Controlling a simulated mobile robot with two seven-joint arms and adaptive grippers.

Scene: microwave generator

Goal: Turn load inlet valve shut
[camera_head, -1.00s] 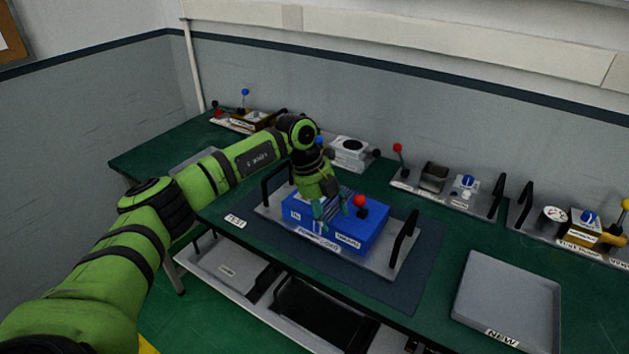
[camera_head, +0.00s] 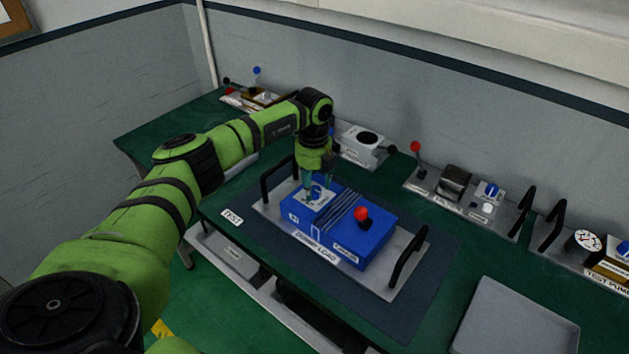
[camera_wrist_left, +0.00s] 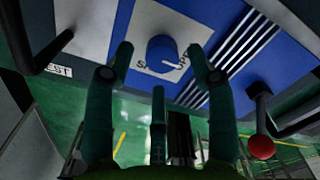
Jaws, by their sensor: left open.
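The dummy load is a blue box (camera_head: 364,243) on a grey tray (camera_head: 277,217) with black handles. A small blue knob (camera_head: 316,191) sits on a white label plate near the left end of the box; I take it for the load inlet valve. In the left wrist view the blue knob (camera_wrist_left: 163,54) stands on its labelled plate. My left gripper (camera_head: 318,187) is over the knob. In the wrist view its open fingers (camera_wrist_left: 160,62) lie either side of the knob, with a gap on each side. My right gripper is not in view.
A red ball lever (camera_head: 362,214) stands on the right half of the box. Black handles (camera_head: 408,256) rise at the tray's ends. Instrument panels (camera_head: 470,195) line the back of the green bench. An empty grey tray (camera_head: 515,320) lies at the front right.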

